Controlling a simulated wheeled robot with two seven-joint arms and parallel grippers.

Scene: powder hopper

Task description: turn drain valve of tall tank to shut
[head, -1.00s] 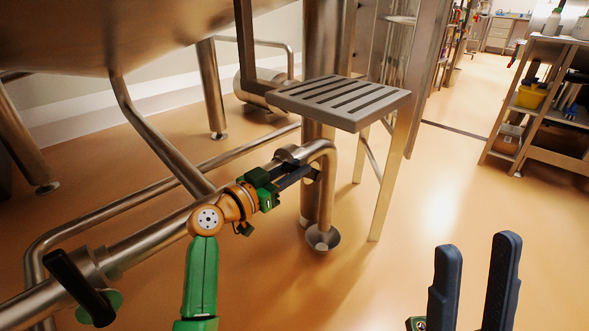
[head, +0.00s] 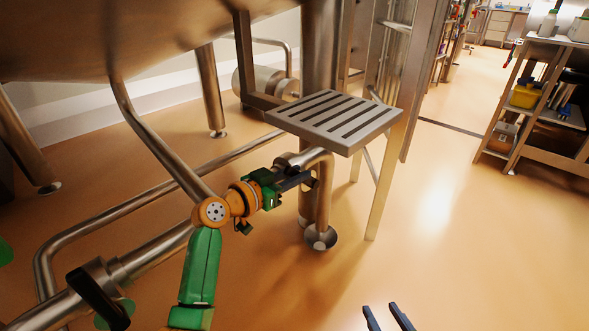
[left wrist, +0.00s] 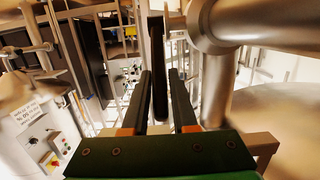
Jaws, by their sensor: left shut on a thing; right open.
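My left gripper (head: 300,181) is at a steel pipe end beneath the slatted step, in the middle of the head view. In the left wrist view its two dark fingers (left wrist: 160,78) are shut on a dark, flat valve handle (left wrist: 158,50), seen nearly edge-on between them. In the head view the handle is largely hidden by the gripper. The steel pipe (head: 150,255) runs from lower left up to this spot. My right gripper (head: 388,317) is open and empty above the floor at the bottom edge.
A second black valve handle (head: 98,298) sits on the pipe at lower left. A grey slatted step (head: 335,120) hangs just above my left gripper. A steel vessel (head: 80,35) overhangs at upper left.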

